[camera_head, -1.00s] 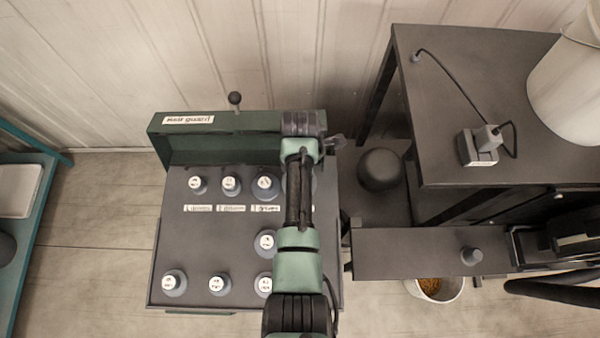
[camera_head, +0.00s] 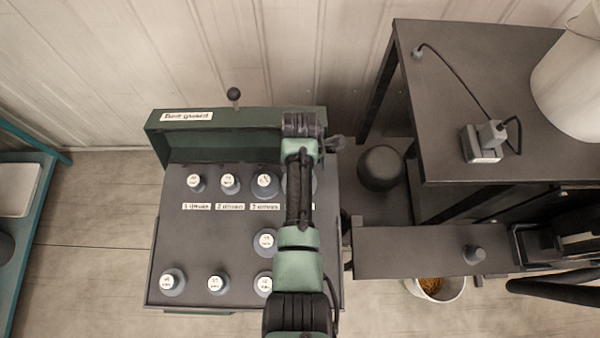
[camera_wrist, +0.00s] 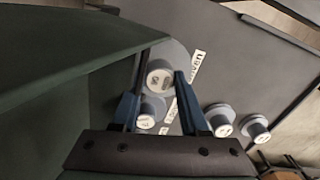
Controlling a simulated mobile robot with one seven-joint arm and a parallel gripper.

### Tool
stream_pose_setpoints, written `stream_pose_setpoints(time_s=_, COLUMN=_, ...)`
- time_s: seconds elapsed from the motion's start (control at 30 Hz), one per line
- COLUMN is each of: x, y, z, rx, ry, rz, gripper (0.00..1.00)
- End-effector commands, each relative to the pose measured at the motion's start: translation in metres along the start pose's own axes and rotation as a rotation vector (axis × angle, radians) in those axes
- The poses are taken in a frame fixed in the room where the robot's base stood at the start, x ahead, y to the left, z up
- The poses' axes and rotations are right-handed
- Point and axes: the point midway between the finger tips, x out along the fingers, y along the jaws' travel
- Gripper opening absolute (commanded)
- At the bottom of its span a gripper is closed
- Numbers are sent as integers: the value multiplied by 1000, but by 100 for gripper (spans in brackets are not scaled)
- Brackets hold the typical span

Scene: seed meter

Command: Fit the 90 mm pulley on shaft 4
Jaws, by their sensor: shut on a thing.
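In the wrist view, the two blue fingers of my gripper (camera_wrist: 159,68) stand on either side of a grey pulley's hub (camera_wrist: 158,84) with a white label, and are shut on it. A wide grey disc shows around that hub. Its label is too small to read surely. In the head view, my arm covers most of this large pulley (camera_head: 311,187) at the right end of the back row, past the third labelled place. I cannot tell how far it sits down on a shaft. My fingers are hidden in the head view.
Smaller labelled pulleys (camera_head: 265,185) stand along the back row, with others in front (camera_head: 218,283) on the dark panel (camera_head: 200,240). The green raised guard (camera_head: 230,120) with a knob stands behind, close beside my gripper in the wrist view (camera_wrist: 60,45). A dark bench (camera_head: 480,110) stands right.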

Motion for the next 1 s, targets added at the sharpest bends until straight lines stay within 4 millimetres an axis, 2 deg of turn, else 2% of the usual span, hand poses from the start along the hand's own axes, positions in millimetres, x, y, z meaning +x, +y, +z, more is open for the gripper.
stream_pose_setpoints(time_s=0.83, x=13, y=0, z=0, rx=0, ry=0, rz=1, gripper=0)
stream_pose_setpoints(time_s=0.87, x=12, y=0, z=0, rx=0, ry=0, rz=1, gripper=47)
stream_pose_setpoints(time_s=1.0, x=12, y=0, z=0, rx=0, ry=0, rz=1, gripper=73)
